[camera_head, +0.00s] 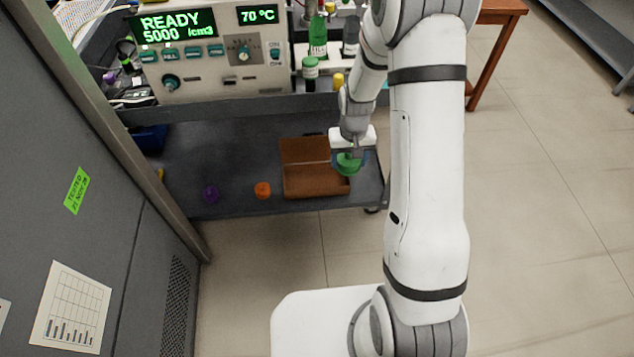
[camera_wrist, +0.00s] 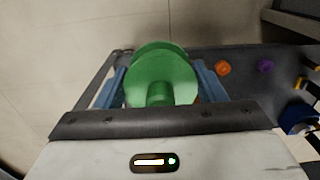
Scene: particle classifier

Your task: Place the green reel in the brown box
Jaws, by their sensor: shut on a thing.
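The green reel (camera_head: 348,163) is held in my gripper (camera_head: 349,158), above the right part of the brown box. In the wrist view the green reel (camera_wrist: 160,75) sits between the two blue fingers of my gripper (camera_wrist: 163,88), which are shut on it. The brown box (camera_head: 316,188) stands open on the lower shelf of the cart, its lid (camera_head: 304,150) raised at the back. The reel and gripper cover part of the box's right end. In the wrist view the box is almost wholly hidden behind the reel.
An orange reel (camera_head: 262,190) and a purple reel (camera_head: 211,194) lie on the dark shelf (camera_head: 235,160) left of the box. A machine with a display (camera_head: 215,50) and several bottles stand above. A grey cabinet (camera_head: 60,130) is at the left.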

